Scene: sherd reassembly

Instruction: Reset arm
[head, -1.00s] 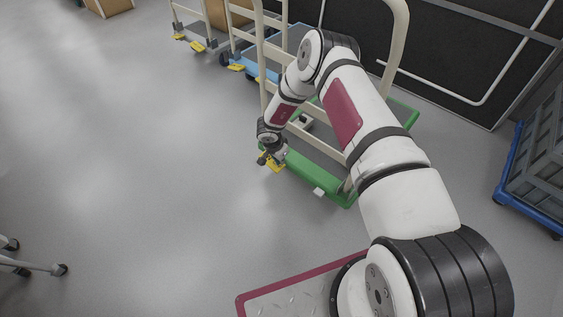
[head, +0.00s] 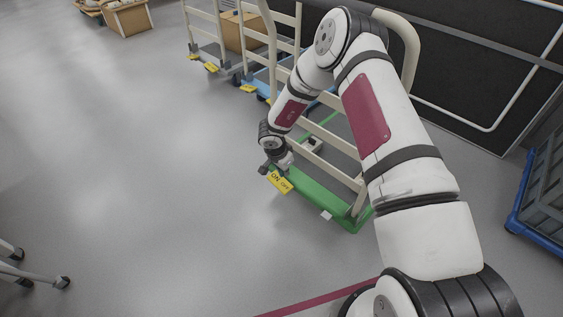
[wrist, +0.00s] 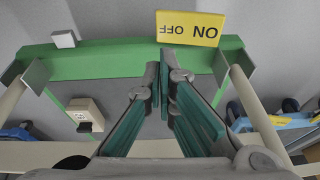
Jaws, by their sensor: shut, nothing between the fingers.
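My arm is white with dark red panels and black joints. It reaches forward and bends down in the head view. My gripper (wrist: 164,90) shows in the wrist view with its green-padded fingers brought together and nothing between them. In the head view the gripper (head: 275,166) hangs over the near end of a green trolley, beside a yellow ON/OFF tag (head: 280,182). In the wrist view the tag (wrist: 190,28) lies just beyond the fingertips. I cannot tell whether the gripper touches the trolley.
The green trolley (head: 318,196) has beige rails close around my arm. A blue trolley (head: 262,82) stands behind it, and cardboard boxes (head: 128,18) farther back. A blue-based grey crate (head: 540,200) is at the right. Chair-like legs (head: 40,280) show lower left. The floor at left is clear.

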